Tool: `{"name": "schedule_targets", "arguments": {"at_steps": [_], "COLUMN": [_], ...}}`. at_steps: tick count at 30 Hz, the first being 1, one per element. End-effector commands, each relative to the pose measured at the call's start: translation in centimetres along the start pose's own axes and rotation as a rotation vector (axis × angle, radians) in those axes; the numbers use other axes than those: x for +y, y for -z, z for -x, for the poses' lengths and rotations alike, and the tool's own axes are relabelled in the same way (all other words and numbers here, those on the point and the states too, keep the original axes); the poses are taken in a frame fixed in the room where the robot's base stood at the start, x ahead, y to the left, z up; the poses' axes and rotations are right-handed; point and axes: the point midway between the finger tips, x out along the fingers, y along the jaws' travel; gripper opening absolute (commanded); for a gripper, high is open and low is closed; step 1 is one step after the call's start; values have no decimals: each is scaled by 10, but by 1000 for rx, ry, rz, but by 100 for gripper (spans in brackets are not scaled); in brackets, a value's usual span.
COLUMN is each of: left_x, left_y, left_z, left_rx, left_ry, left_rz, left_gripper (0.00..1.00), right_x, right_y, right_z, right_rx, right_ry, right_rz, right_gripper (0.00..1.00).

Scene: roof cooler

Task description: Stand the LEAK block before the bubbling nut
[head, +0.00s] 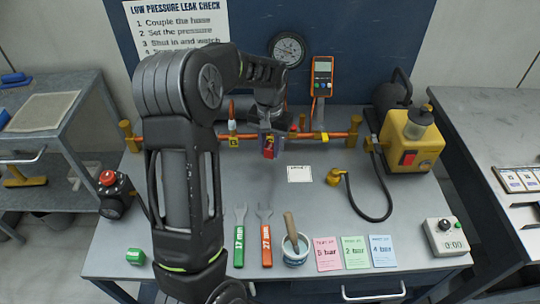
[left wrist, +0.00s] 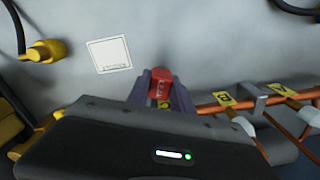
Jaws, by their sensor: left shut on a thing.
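My left gripper (head: 270,136) is over the far middle of the bench, shut on a small red block with lettering, the LEAK block (head: 269,152). In the left wrist view the block (left wrist: 160,82) sits between the two fingertips (left wrist: 161,96), held beside the copper pipe. The copper pipe (head: 210,138) runs along the back of the bench, with yellow tags (head: 233,141) and (head: 324,137) on it. The left wrist view shows tags (left wrist: 223,98) and pale nuts (left wrist: 243,123) on the pipe. I cannot make out bubbles on any nut. My arm hides part of the pipe. My right gripper is out of view.
A white card (head: 299,174) lies just right of the block. Farther right are a yellow hose fitting (head: 335,176) and a yellow pump (head: 412,145). Two wrenches (head: 240,240), a brush pot (head: 295,250) and coloured cards (head: 355,252) line the front.

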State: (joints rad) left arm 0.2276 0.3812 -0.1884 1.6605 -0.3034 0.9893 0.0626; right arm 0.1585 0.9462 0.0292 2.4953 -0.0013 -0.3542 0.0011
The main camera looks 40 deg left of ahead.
Motion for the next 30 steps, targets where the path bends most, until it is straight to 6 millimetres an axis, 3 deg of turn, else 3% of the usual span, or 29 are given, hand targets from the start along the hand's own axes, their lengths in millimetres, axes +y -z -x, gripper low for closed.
{"name": "schedule_targets", "arguments": {"at_steps": [4, 12, 23, 24, 30], "left_x": [0, 0, 0, 0, 0], "left_y": [0, 0, 0, 0, 0], "left_z": [-5, -36, -41, -40, -40], "left_rx": [-1, -1, 1, 1, 1], "left_ry": [0, 0, 0, 0, 0], "left_rz": [0, 0, 0, 0, 0], "left_gripper": [0, 0, 0, 28, 45], "right_x": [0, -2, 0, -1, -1], "right_y": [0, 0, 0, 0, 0], "right_z": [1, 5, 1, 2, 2], "right_rx": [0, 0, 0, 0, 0], "right_ry": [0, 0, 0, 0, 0], "right_rz": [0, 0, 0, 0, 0], "right_gripper": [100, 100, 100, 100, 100]}}
